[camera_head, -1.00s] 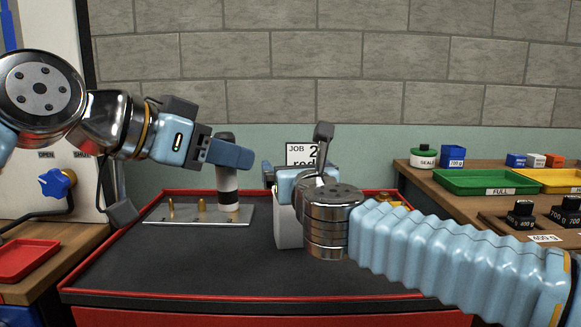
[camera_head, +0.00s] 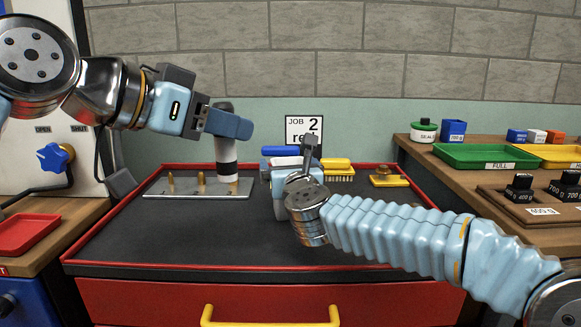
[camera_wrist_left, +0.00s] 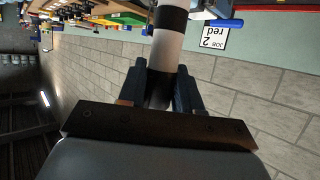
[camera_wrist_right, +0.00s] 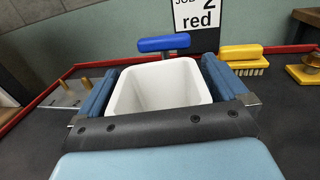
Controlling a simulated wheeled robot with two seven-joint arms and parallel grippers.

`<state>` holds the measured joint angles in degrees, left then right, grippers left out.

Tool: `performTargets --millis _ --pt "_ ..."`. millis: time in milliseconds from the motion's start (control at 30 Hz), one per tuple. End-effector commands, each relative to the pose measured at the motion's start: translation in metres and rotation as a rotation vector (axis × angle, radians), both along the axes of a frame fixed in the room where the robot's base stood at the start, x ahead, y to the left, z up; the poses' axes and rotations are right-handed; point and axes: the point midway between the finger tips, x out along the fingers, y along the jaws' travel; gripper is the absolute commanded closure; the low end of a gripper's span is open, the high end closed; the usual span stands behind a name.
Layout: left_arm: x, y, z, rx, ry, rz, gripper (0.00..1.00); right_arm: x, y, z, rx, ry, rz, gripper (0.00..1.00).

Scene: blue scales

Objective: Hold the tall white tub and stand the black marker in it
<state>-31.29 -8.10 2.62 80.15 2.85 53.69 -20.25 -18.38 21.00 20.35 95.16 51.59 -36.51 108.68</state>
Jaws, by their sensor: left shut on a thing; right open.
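The marker (camera_head: 226,155), white with a black end and black bands, stands upright at the metal plate (camera_head: 160,190); I cannot tell if it touches the plate. My left gripper (camera_head: 228,122) is shut on its upper part. The marker also runs between the fingers in the left wrist view (camera_wrist_left: 168,48). The white tub (camera_head: 279,208) stands on the dark mat, mostly hidden by my right arm in the head view. In the right wrist view the square, empty-looking tub (camera_wrist_right: 158,76) sits between the open fingers of my right gripper (camera_wrist_right: 157,88), with small gaps.
Brass pegs (camera_head: 201,182) stand on the plate. Behind the tub are a blue-handled tool (camera_wrist_right: 164,43), a yellow brush (camera_wrist_right: 243,55) and a job card reading "2 red" (camera_head: 304,130). Trays and weights fill the right bench (camera_head: 450,180). The front of the mat (camera_head: 180,240) is clear.

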Motion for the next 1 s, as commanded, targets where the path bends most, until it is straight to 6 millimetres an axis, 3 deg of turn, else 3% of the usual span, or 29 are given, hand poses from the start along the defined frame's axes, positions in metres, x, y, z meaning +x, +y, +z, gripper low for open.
performTargets --millis 233,600,733,867,1000 --pt "0.000 0.000 0.000 0.000 0.000 0.000 0.96 0.001 0.000 0.000 0.000 0.000 0.000 0.00" --pt "0.000 0.000 0.000 0.000 0.000 0.000 0.96 0.001 0.000 0.000 0.000 0.000 0.001 0.55" --pt "0.005 -0.002 0.002 0.000 0.000 0.000 0.96 0.001 0.000 0.000 0.000 0.000 0.001 0.57" --pt "0.032 -0.014 0.009 0.002 0.003 -0.002 0.96 0.001 0.000 0.000 0.000 0.000 0.001 0.57" --pt "0.086 -0.037 0.016 0.004 0.003 -0.002 0.96 0.001 0.000 0.000 0.000 0.000 0.001 0.57"
